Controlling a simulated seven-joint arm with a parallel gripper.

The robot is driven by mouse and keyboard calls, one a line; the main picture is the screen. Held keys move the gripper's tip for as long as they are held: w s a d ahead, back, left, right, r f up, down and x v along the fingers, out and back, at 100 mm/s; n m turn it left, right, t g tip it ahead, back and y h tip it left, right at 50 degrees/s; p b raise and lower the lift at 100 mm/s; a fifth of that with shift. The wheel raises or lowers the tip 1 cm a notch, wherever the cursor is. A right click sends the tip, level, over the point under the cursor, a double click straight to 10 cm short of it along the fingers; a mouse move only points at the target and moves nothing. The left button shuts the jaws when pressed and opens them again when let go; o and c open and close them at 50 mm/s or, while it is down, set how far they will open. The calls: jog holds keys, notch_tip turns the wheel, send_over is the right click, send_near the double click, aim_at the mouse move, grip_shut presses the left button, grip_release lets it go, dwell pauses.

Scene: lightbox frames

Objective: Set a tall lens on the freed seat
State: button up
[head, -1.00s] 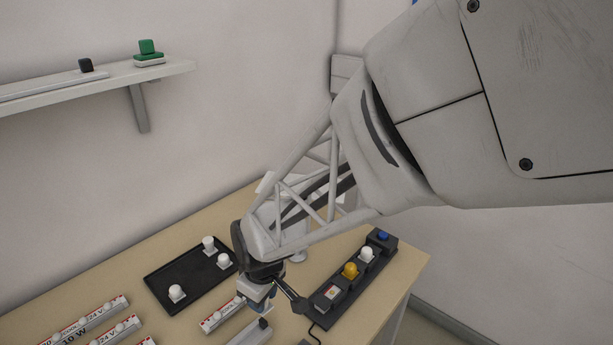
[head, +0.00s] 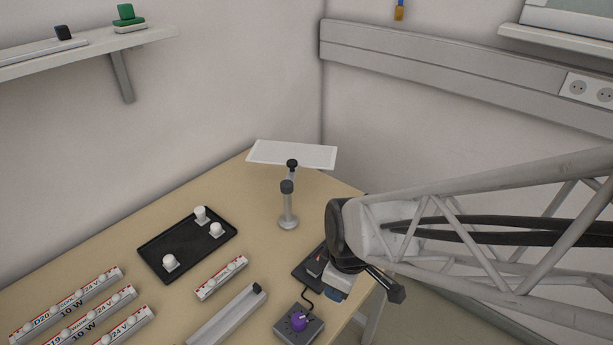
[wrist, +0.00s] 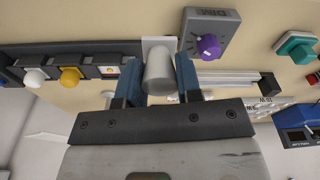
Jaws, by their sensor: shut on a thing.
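My gripper (wrist: 158,68) is shut on a tall pale lens (wrist: 159,74), a cylinder with a white square base at its far end. The dark lamp strip (wrist: 45,50) lies beside and left of the held lens in the wrist view. It bears a white lens (wrist: 35,77), a yellow lens (wrist: 70,76) and a bare seat (wrist: 107,70) with small coloured marks. In the head view my gripper (head: 336,288) hangs over the strip (head: 309,272) and hides most of it. I cannot see the held lens there.
A dimmer box (head: 283,332) with a purple knob stands near the strip. A pale rail (head: 225,318), white lamp bars (head: 65,302) and a short post (head: 288,205) are also on the table.

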jog(key=shift+s+d, duration=0.95)
jog(key=shift+d, duration=0.05)
jog(key=shift+w, duration=0.1)
jog(key=shift+w+a+f, duration=0.25)
jog(key=shift+w+a, duration=0.25)
jog(key=shift+w, duration=2.1)
jog(key=shift+w+a+f, duration=0.3)
jog(key=shift+w+a, duration=0.15)
jog(key=shift+w, duration=2.15)
jog(key=shift+w+a+f, duration=0.25)
jog(key=shift+w+a, duration=0.25)
jog(key=shift+w, duration=2.1)
jog(key=shift+f, duration=1.75)
jog(key=shift+f, duration=0.1)
